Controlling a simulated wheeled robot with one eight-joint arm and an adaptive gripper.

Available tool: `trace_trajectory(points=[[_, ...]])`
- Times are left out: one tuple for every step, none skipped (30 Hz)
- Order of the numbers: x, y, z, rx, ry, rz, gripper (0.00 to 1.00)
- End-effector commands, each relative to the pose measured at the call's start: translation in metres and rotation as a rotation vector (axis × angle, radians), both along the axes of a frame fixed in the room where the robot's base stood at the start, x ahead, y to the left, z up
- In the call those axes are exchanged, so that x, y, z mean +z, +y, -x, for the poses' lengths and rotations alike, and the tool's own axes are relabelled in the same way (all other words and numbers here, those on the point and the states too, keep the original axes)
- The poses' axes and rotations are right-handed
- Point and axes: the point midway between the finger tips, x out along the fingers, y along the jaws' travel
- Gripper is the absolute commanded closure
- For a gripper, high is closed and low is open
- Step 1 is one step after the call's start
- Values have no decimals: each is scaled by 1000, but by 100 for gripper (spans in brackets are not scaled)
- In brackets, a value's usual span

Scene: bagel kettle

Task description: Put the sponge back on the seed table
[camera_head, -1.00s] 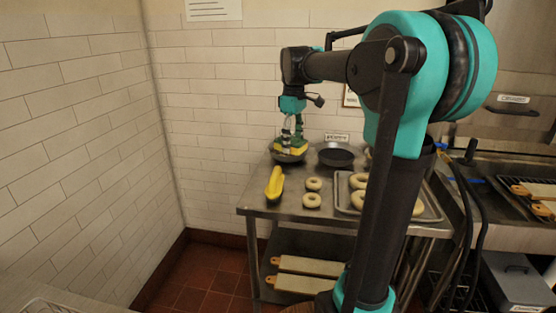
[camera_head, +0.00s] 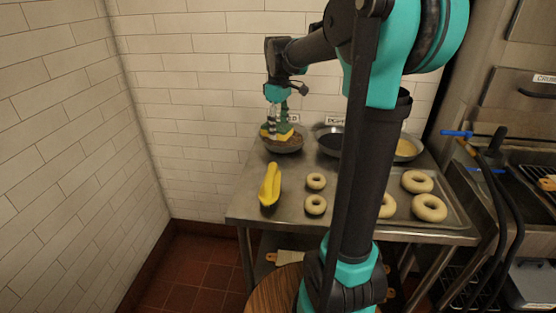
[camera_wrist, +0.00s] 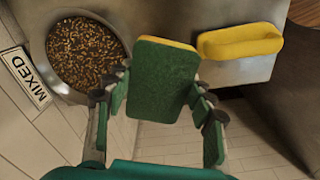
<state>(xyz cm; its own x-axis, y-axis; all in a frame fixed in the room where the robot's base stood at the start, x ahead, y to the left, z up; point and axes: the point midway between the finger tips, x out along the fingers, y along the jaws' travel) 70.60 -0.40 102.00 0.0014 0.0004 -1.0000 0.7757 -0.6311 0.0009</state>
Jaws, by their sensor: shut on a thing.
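The sponge, yellow with a green scouring side (camera_wrist: 163,80), is held between the fingers of my gripper (camera_wrist: 160,100). In the head view the sponge (camera_head: 284,133) shows at my gripper (camera_head: 277,118), in front of or over the bowl of mixed seeds (camera_head: 286,145); I cannot tell the height. In the wrist view the seed bowl (camera_wrist: 88,55) lies to the left of the sponge, apart from it in the picture. The seed table (camera_head: 241,208) is a steel table against the tiled wall.
A yellow scoop-like thing (camera_head: 270,185) lies near the table's left edge. Bagels (camera_head: 316,181) lie beside it, and more sit on a tray (camera_head: 455,212) at right. A dark bowl (camera_head: 329,141) and a bowl of pale contents (camera_head: 407,148) stand behind.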

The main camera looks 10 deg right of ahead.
Motion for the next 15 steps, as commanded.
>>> trace_trajectory(points=[[-13, 0, 0, 0, 0, 0, 92], [-20, 0, 0, 0, 0, 0, 92], [-30, 0, -1, 0, 0, 0, 92], [-37, 0, 0, 0, 0, 0, 92], [-44, 0, 0, 0, 0, 0, 92], [-54, 0, 0, 0, 0, 0, 92], [-60, 0, -1, 0, 0, 0, 92], [-65, 0, 0, 0, 0, 0, 92], [-72, 0, 0, 0, 0, 0, 92], [-77, 0, 0, 0, 0, 0, 92], [-80, 0, 0, 0, 0, 0, 92], [-85, 0, 0, 0, 0, 0, 92], [-87, 0, 0, 0, 0, 0, 92], [-88, 0, 0, 0, 0, 0, 92], [-90, 0, 0, 0, 0, 0, 92]])
